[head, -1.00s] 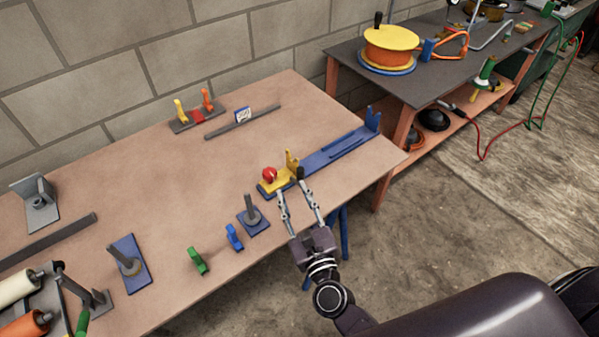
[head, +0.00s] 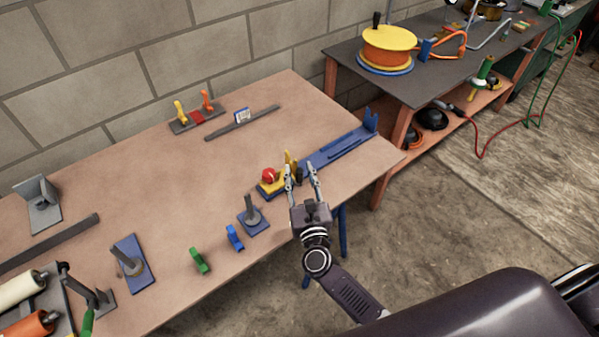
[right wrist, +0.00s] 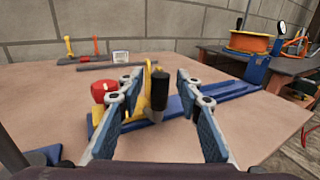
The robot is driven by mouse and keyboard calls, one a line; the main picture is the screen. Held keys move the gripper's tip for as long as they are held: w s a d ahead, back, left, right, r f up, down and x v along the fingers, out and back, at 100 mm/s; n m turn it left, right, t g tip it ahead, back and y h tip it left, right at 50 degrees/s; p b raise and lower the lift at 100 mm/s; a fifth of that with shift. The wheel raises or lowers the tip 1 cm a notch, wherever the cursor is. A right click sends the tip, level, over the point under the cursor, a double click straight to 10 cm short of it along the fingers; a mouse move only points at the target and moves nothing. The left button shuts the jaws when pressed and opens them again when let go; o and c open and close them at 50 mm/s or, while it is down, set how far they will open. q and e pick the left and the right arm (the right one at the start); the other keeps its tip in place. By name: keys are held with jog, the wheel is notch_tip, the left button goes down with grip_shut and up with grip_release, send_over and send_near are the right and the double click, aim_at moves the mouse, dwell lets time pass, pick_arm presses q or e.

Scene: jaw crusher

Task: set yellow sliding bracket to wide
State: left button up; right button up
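The yellow sliding bracket (head: 268,187) sits at the near left end of a blue rail (head: 338,150) on the table. It has a red knob (head: 268,175) on its left and a black-ended handle (right wrist: 160,92) facing me. An upright blue end plate (head: 371,120) stands at the rail's far right end. My right gripper (head: 302,171) is open at the bracket. In the right wrist view, its fingers (right wrist: 157,105) stand on either side of the black handle, apart from it. My left gripper is not in view.
On the brown table (head: 160,190), a blue-based post (head: 251,217), a blue piece (head: 234,237) and a green piece (head: 199,260) stand left of my gripper. A grey strip (head: 240,124) lies behind. The table right of the rail is clear.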

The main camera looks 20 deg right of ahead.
grip_shut()
dwell(0.3)
jog(key=shift+s+a+f, duration=0.1)
jog(key=shift+a, duration=0.1)
jog(key=a, duration=0.1)
jog(key=s+a+b, duration=0.1)
jog(key=a, duration=0.1)
jog(key=a+b, duration=0.1)
jog(key=a, duration=0.1)
jog(key=shift+s, duration=0.35)
jog(key=shift+d, duration=0.1)
